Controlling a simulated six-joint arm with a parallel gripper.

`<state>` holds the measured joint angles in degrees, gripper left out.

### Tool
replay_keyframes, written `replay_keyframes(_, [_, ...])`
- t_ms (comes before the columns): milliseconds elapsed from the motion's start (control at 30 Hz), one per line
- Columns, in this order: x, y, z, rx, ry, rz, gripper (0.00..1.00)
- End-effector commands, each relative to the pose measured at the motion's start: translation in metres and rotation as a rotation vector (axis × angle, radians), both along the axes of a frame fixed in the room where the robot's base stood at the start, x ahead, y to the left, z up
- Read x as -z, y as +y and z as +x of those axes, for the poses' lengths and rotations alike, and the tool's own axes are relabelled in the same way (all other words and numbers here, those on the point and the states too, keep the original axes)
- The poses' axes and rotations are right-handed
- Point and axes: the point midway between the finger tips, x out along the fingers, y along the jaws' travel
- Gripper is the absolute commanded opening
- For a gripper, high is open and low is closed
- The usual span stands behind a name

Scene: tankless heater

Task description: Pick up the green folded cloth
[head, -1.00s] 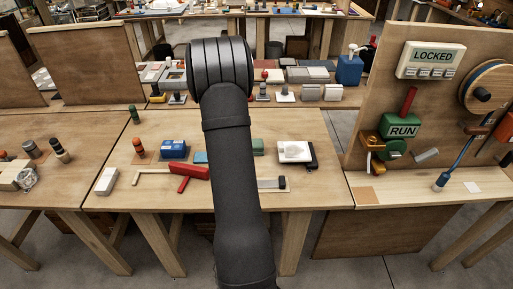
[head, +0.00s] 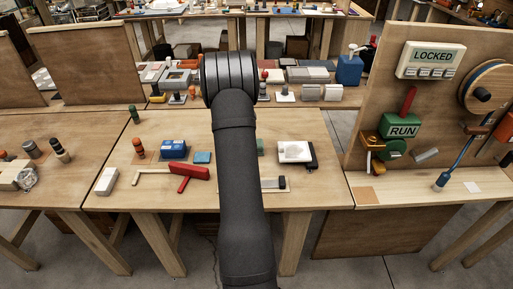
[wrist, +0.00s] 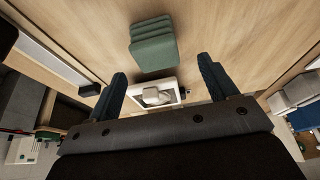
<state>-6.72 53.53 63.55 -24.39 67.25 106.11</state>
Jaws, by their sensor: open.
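The green folded cloth (wrist: 153,45) lies on the wooden table near the top middle of the wrist view, as a stack of soft layers. In the head view only a sliver of it (head: 261,147) shows at the right edge of my arm; the rest is hidden. My gripper (wrist: 160,72) is open and empty in the wrist view, its two dark blue fingers apart. The cloth is beyond the fingertips, roughly in line with the gap. In the head view my arm hides the gripper.
A white square item with a grey top (head: 294,151) lies close to the cloth, with a black object (head: 312,155) beside it. A red-handled tool (head: 187,172), a blue box (head: 174,149) and a teal block (head: 202,157) lie to the left.

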Motion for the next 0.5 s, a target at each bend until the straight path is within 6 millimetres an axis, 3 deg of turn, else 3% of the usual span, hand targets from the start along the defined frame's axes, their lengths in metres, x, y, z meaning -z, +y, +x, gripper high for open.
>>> replay_keyframes(400, [0.046,-0.017,-0.004,0.000,-0.001,-0.001,0.78])
replay_keyframes(500, [0.049,-0.018,-0.003,-0.001,-0.003,0.000,0.78])
